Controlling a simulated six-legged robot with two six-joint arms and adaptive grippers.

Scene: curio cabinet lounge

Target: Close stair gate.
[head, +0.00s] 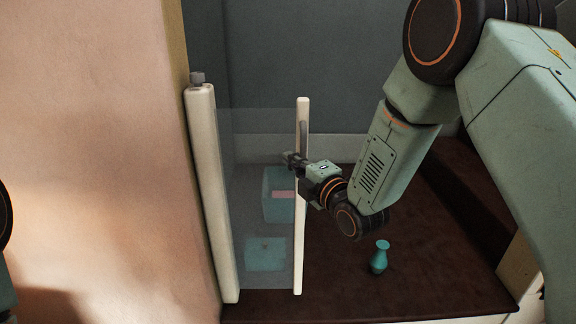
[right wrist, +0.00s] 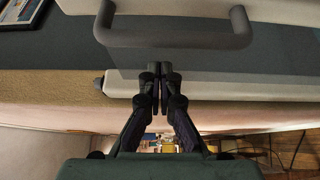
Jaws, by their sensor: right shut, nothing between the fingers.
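The stair gate (head: 256,200) is a see-through panel hung on a thick cream post (head: 208,190) at the left. Its free edge is a slim cream upright (head: 299,245), which stands well away from the wall on the right, so the gate stands open. A grey bar handle (head: 303,132) sits high on that upright and shows large in the right wrist view (right wrist: 175,40).
A teal vase (head: 379,258) stands on the dark brown floor (head: 400,215) right of the gate. Teal boxes (head: 277,212) show through the panel. A plaster wall (head: 95,150) is at left, and a cream block (head: 520,265) at lower right.

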